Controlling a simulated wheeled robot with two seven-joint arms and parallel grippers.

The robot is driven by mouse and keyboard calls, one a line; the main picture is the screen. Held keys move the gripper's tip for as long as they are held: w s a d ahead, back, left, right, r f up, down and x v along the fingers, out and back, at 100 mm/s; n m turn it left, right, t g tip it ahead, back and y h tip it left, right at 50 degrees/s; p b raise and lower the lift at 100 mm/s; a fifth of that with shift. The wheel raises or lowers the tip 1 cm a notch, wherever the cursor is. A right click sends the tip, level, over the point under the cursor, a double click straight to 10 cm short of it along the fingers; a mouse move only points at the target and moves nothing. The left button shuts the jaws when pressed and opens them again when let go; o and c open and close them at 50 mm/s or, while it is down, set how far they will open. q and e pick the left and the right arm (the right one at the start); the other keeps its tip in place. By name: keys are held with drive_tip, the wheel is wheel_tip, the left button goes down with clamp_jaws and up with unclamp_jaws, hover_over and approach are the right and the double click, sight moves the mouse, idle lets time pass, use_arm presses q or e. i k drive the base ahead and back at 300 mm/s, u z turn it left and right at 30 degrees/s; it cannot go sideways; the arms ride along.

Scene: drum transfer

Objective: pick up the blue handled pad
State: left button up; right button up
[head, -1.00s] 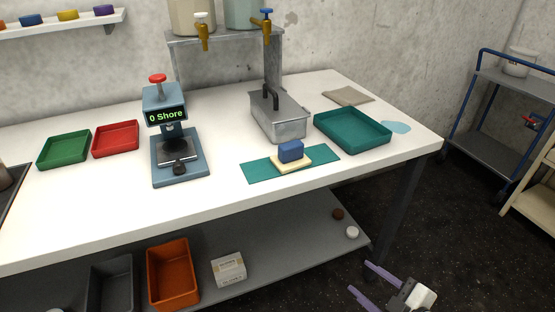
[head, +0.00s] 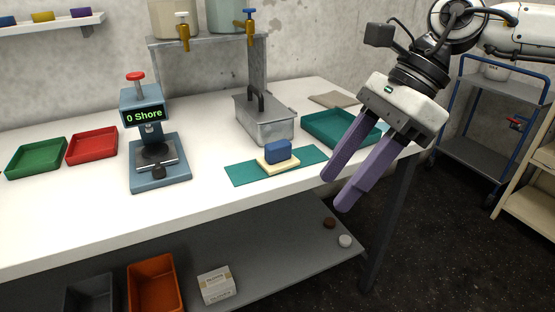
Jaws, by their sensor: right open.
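The blue handled pad (head: 278,152) has a blue block on top of a cream base. It rests on a flat teal mat (head: 243,174) near the front edge of the white table. My right gripper (head: 338,194) has two long purple fingers, spread apart with nothing between them. It hangs to the right of the pad, apart from it, in front of the table's right end and partly over the teal tray (head: 325,125). My left gripper is not in the picture.
A lidded metal box (head: 264,125) stands behind the pad. A hardness tester (head: 155,160) stands left of the mat, with red (head: 92,146) and green trays (head: 36,155) farther left. A shelf below holds an orange bin (head: 154,284). Bare tabletop lies between tester and mat.

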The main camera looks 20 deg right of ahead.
sight(279, 157)
drive_tip(key=i, duration=1)
